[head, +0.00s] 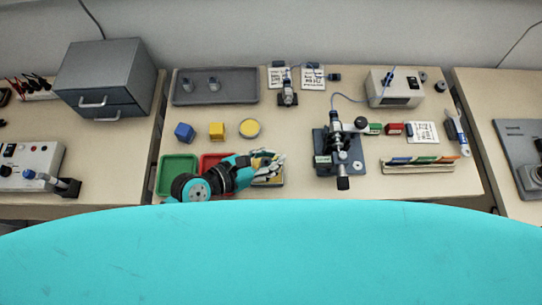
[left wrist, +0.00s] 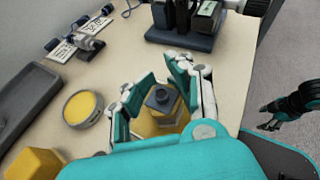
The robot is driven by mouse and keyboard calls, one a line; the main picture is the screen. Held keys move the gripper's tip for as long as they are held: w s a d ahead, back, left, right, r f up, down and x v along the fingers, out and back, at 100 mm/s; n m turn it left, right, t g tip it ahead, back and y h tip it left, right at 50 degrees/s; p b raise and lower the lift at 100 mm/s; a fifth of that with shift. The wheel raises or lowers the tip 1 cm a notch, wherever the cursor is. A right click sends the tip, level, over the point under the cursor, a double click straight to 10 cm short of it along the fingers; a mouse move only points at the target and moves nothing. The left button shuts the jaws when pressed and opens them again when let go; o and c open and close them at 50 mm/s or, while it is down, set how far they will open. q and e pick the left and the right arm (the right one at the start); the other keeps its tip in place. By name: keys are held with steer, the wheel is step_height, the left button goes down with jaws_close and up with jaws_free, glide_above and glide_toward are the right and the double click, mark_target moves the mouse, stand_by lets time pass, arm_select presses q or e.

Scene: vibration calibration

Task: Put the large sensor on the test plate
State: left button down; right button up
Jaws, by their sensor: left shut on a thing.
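My left gripper (head: 268,163) is over the yellow bin (head: 268,184) at the front of the middle table. In the left wrist view its fingers (left wrist: 160,97) are shut on a dark grey block with a round knob, which I take to be the large sensor (left wrist: 161,99). Yellow shows below and around the sensor. The fingers hide the sensor in the head view. I cannot tell for sure which surface is the test plate. My right gripper (left wrist: 275,115) shows only in the left wrist view, off the table's edge, with its fingers apart and empty.
A dark stand with a microscope-like device (head: 338,150) stands right of my left gripper. Green (head: 178,174) and red (head: 212,161) bins are to the left. A grey tray (head: 240,88) is farther back.

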arm_select(q)
steer(key=c, duration=1.1)
jaws_free()
steer(key=shift+f, duration=0.1)
steer(key=shift+o, duration=0.5)
steer(key=shift+b+v, duration=0.4)
steer(key=shift+v, duration=5.7)
steer(key=shift+d, duration=0.1)
